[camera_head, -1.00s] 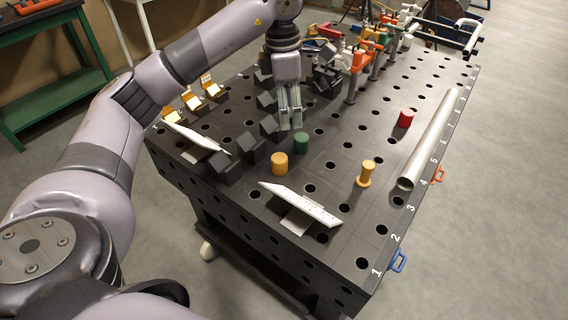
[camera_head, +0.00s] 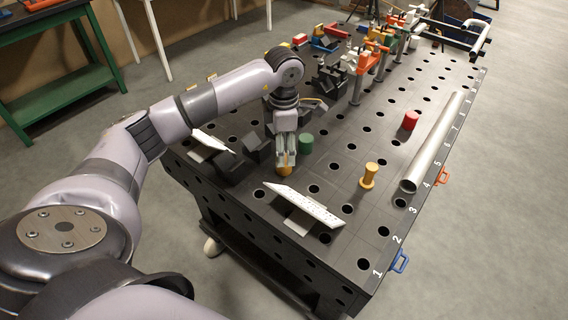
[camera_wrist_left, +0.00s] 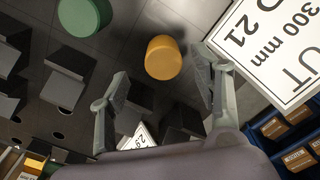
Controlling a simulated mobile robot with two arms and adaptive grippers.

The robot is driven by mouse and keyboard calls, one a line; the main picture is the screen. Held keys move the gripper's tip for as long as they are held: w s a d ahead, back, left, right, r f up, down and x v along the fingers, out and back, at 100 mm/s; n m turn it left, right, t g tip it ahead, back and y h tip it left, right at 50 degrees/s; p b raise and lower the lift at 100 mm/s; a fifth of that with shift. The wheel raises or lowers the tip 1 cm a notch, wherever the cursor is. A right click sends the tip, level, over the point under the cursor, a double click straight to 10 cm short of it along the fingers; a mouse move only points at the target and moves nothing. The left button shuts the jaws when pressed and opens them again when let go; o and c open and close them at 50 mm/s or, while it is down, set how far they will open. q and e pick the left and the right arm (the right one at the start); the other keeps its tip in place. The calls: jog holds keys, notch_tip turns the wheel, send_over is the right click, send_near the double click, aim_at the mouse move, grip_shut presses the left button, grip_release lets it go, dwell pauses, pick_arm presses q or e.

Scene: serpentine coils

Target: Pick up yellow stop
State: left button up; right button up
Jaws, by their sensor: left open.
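The yellow stop (camera_head: 284,171) is a short upright cylinder on the dark table. In the head view my left gripper (camera_head: 287,158) hangs pointing down over it and hides its upper part. In the left wrist view the yellow stop (camera_wrist_left: 163,58) is fully visible, ahead of and between the two spread fingers of my left gripper (camera_wrist_left: 160,76), nearer the right finger. The gripper is open and empty; neither finger visibly holds the stop. My right gripper is not in view.
A green cylinder (camera_head: 306,143) stands just beyond the stop. A white labelled plate (camera_head: 305,204) lies tilted to its front right. Dark blocks (camera_head: 257,149) are to its left. A yellow waisted piece (camera_head: 369,176), a red cylinder (camera_head: 410,121) and a metal tube (camera_head: 433,140) are further right.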

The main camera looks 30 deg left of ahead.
aim_at(284, 169)
pick_arm(q)
jog(key=f, duration=0.2)
jog(key=f+p, duration=0.1)
jog(key=f, duration=0.1)
jog(key=shift+s+d+f, duration=0.1)
jog(key=shift+s+d, duration=0.05)
jog(key=shift+s, duration=0.05)
jog(key=shift+c, duration=0.4)
grip_shut()
